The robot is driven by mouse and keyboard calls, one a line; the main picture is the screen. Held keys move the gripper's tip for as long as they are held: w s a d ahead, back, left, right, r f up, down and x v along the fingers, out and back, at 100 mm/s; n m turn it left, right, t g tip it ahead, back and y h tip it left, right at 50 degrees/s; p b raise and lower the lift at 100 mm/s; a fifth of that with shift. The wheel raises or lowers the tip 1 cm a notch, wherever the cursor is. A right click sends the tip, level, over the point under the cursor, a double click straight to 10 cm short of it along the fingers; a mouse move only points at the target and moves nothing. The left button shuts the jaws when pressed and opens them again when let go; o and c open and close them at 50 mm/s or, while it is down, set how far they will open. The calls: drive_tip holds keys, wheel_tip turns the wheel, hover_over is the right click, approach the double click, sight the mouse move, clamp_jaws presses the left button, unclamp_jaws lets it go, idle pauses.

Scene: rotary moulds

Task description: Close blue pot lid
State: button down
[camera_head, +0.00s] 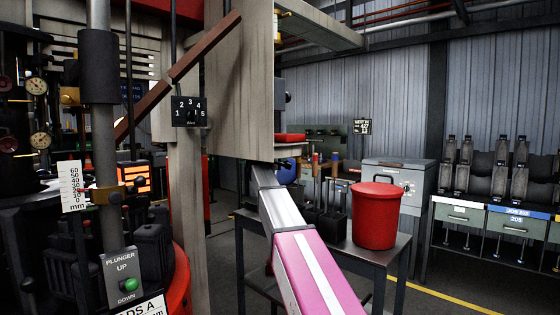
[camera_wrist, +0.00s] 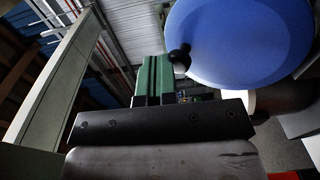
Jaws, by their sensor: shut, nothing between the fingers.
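A large round blue lid (camera_wrist: 240,45) fills the upper right of the wrist view, with a black ball knob (camera_wrist: 180,57) at its left edge. The pot under the lid cannot be made out, and how far the lid stands open is unclear. In the head view a small blue shape (camera_head: 287,172) shows behind the end of my arm; I cannot tell whether it is the pot or its lid. My gripper (camera_wrist: 158,60) shows in the wrist view as two green fingers pressed together, empty, left of the knob. Any contact with the knob is unclear.
A red pot (camera_head: 376,217) with its lid on stands on a dark table (camera_head: 397,252), right of my arm. A pale wooden post and panel (camera_head: 238,85) stand close on the left, beside a machine with gauges. A grey cabinet (camera_head: 400,168) stands behind.

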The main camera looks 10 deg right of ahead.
drive_tip(key=shift+w+d, duration=0.2)
drive_tip(key=shift+d, duration=0.05)
idle(0.3)
